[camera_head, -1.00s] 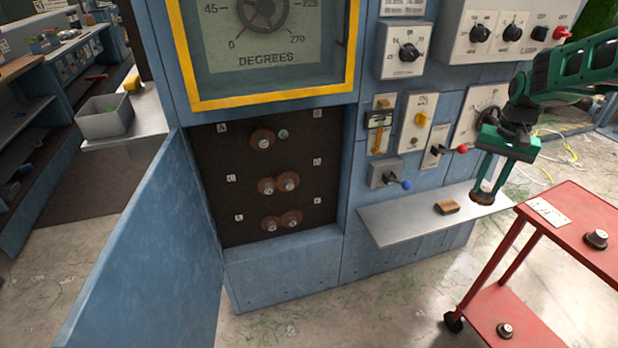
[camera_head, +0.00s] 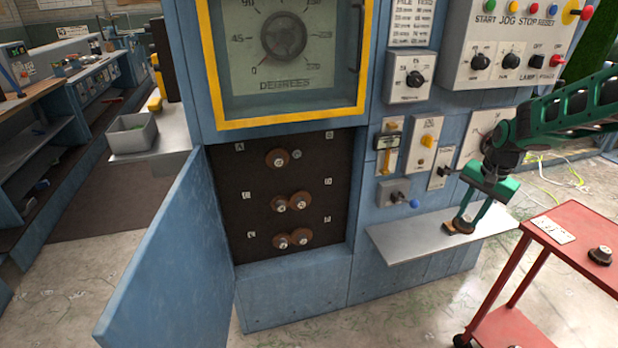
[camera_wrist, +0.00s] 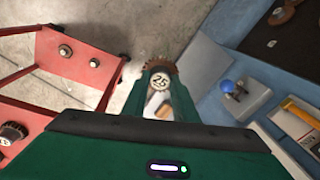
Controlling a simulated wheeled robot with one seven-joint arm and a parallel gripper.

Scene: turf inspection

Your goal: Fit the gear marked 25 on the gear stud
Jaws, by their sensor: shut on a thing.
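The gear marked 25 (camera_wrist: 159,79) is a brown toothed disc with a pale numbered hub, held at my gripper's fingertips in the wrist view. In the head view the gear (camera_head: 459,227) shows small and dark below my gripper (camera_head: 466,218), over the grey shelf. My gripper is shut on it. A bare metal stud (camera_head: 296,154) stands in the dark panel (camera_head: 315,180), right of a brown gear (camera_head: 277,158) in the top row. My gripper is right of this panel and apart from it.
Mounted gears fill the middle row (camera_head: 290,202) and bottom row (camera_head: 290,239). The blue door (camera_head: 165,260) stands open at left. The grey shelf (camera_head: 410,237) juts out below a blue-knobbed lever (camera_head: 414,203). A red cart (camera_head: 570,225) stands at right.

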